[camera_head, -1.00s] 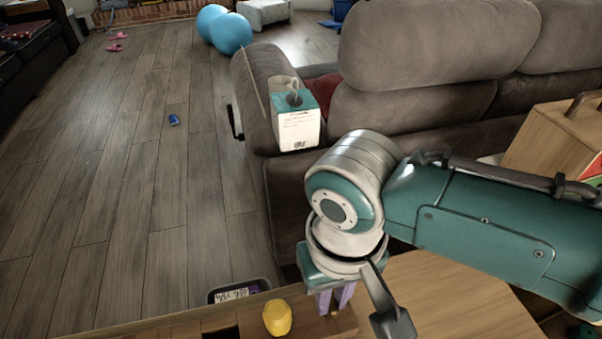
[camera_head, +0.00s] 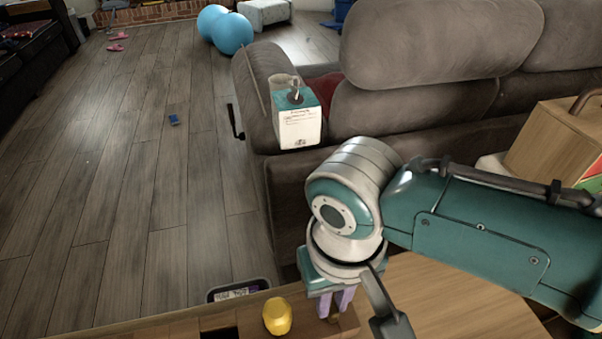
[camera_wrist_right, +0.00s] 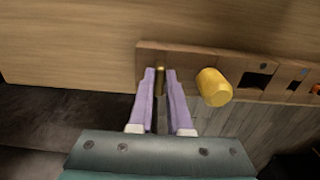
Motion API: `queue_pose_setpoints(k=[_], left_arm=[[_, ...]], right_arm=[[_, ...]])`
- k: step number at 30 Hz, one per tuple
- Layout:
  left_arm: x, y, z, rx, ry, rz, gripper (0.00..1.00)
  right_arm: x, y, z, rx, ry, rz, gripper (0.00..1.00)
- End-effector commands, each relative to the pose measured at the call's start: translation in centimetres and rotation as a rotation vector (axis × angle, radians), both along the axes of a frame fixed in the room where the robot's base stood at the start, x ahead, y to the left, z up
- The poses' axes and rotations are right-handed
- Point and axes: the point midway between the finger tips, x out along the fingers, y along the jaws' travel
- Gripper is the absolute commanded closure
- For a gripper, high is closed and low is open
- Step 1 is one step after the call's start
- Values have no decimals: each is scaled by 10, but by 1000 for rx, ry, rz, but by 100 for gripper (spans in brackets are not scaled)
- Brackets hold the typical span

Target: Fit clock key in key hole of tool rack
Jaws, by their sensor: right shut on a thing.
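My right gripper (camera_head: 335,300) points down over the right end of the wooden tool rack (camera_head: 309,322). In the right wrist view its two purple fingers (camera_wrist_right: 160,72) are closed on a small brass piece, the clock key (camera_wrist_right: 160,80). The key is at the left end of the rack (camera_wrist_right: 195,60) in that view; I cannot tell whether its tip is in the key hole. The hole is hidden by the key and fingers. In the head view the fingers hide the key. My left gripper is not in view.
A yellow handle (camera_head: 277,316) stands in the rack close beside the gripper; it also shows in the wrist view (camera_wrist_right: 214,87). Square holes (camera_wrist_right: 257,78) lie beyond it. A wooden table (camera_head: 440,300), a dark bin (camera_head: 240,290) and a grey sofa (camera_head: 420,110) are nearby.

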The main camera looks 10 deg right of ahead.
Motion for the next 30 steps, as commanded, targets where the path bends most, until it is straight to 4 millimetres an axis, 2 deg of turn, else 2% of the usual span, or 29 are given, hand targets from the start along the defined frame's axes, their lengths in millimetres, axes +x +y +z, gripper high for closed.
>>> queue_pose_setpoints(k=[4,5,14,23,26,30], left_arm=[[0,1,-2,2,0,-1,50],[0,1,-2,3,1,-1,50],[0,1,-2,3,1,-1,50],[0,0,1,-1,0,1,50],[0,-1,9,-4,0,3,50],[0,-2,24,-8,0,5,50]], right_arm=[[0,0,-3,0,0,0,100],[0,0,-3,0,0,0,82],[0,0,-2,0,0,0,49],[0,0,2,0,-1,0,49],[0,0,15,1,-2,0,49],[1,0,45,2,-3,0,49]])
